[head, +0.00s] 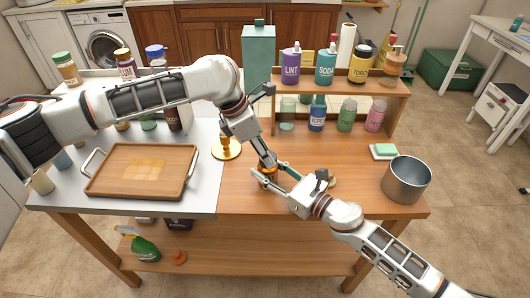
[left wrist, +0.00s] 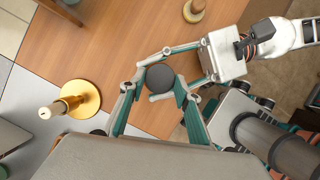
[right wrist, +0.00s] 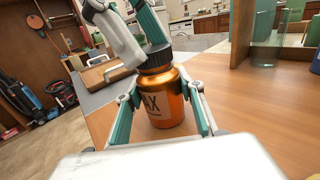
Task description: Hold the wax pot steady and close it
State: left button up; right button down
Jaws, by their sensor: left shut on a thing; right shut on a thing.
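The wax pot (right wrist: 165,98) is an amber bottle with part of a dark label, standing upright on the wooden worktop in the right wrist view. A black lid (right wrist: 157,57) sits on its neck; I cannot tell how tight it is. In the left wrist view the lid (left wrist: 161,78) is a dark disc between my left gripper's fingers. My left gripper (head: 266,163) comes down from above and is shut on the lid. My right gripper (right wrist: 163,112) is shut around the pot's body from the side. In the head view the grippers mostly hide the pot.
A gold candlestick (head: 226,150) stands left of the pot. A wooden tray (head: 140,172) lies further left on the grey top. A metal pot (head: 406,180) and a soap dish (head: 383,152) are at the right. A shelf (head: 340,86) with several bottles stands behind.

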pick_arm(q)
jog(key=shift+m, duration=0.3)
jog(key=o, duration=0.7)
jog(key=shift+r, duration=0.1)
jog(key=shift+r, duration=2.2)
jog(key=shift+c, duration=0.5)
